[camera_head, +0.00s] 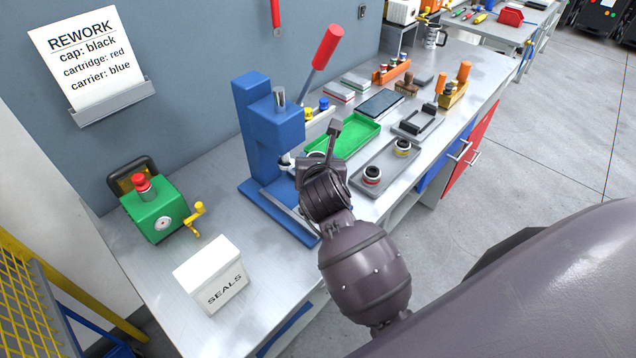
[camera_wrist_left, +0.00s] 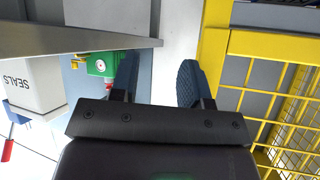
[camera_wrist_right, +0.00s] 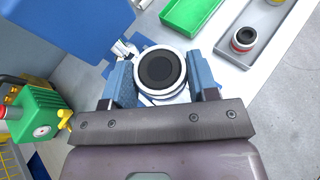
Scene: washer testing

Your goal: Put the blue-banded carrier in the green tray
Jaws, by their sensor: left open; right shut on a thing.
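My right gripper (camera_wrist_right: 160,84) is shut on a round white carrier (camera_wrist_right: 160,68) with a dark centre, seen end-on in the right wrist view; its band colour is not clear. My left gripper (camera_wrist_left: 157,78) is open and empty, seen only in the left wrist view.
The blue press (camera_head: 262,130) with a red-handled lever stands left of the tray. A grey tray (camera_head: 388,165) holds a red-banded and a yellow-banded carrier. A green hand-crank device (camera_head: 152,212) and a SEALS box (camera_head: 212,272) stand at the left. A yellow mesh guard (camera_wrist_left: 285,75) is near my left gripper.

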